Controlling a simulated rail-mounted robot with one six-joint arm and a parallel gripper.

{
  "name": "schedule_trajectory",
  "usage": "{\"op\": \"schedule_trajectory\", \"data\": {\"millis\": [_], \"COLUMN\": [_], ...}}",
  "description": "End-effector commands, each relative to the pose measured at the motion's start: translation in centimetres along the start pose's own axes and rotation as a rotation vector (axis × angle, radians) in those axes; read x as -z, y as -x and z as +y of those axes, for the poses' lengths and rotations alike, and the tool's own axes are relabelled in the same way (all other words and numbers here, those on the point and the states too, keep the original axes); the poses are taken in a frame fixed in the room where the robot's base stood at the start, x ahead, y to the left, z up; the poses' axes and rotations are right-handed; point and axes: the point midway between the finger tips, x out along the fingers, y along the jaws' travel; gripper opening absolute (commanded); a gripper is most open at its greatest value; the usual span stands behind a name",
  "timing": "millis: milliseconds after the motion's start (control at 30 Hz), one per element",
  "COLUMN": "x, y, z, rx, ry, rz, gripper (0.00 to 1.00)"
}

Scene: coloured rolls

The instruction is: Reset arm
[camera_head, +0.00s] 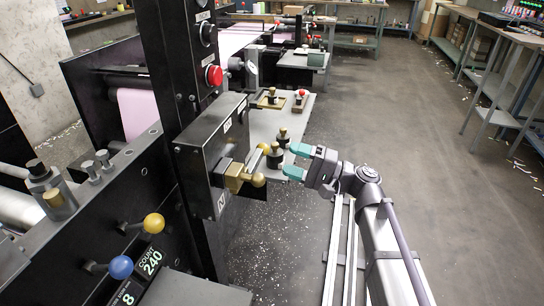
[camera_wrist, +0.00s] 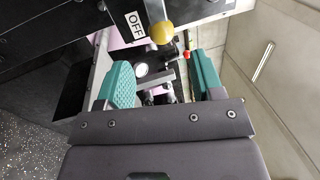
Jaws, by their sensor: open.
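My gripper (camera_head: 295,161) is open and empty in the head view, its two teal fingers apart and pointing left. It is just right of a brass lever with a round knob (camera_head: 258,180) on a black box (camera_head: 212,155). In the wrist view my gripper (camera_wrist: 165,85) also shows open, with nothing between its fingertips. A yellow ball knob (camera_wrist: 161,33) lies beyond the fingers there, beside a white OFF label (camera_wrist: 135,24). My arm reaches in from the lower right of the head view.
A grey side table (camera_head: 290,118) with several black knobbed pieces stands behind the gripper. A red button (camera_head: 214,75) is on the black column. Yellow (camera_head: 153,223) and blue (camera_head: 121,267) knobs are at lower left.

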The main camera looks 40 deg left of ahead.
Motion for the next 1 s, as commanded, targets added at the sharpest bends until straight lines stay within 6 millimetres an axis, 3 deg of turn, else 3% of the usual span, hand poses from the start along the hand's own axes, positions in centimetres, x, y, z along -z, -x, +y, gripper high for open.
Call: {"op": "schedule_trajectory", "data": {"millis": [167,600,667,767,867,900,1000], "x": [0.0,-0.1,-0.3,-2.0,-4.3,-5.1,-7.0], "y": [2.3,2.4,2.5,3.3,9.0,12.6,22.0], "z": [0.1,0.1,0.9,4.4,9.6,11.2,13.8], "rx": [0.000,-0.006,-0.053,-0.259,-0.619,-0.773,-1.110], "ry": [0.001,0.002,0.012,0.048,0.092,0.098,0.078], "rz": [-0.001,-0.006,-0.013,-0.037,-0.023,-0.001,0.065], "gripper": [0.61,0.61,0.61,0.61,0.61,0.61,0.61]}}
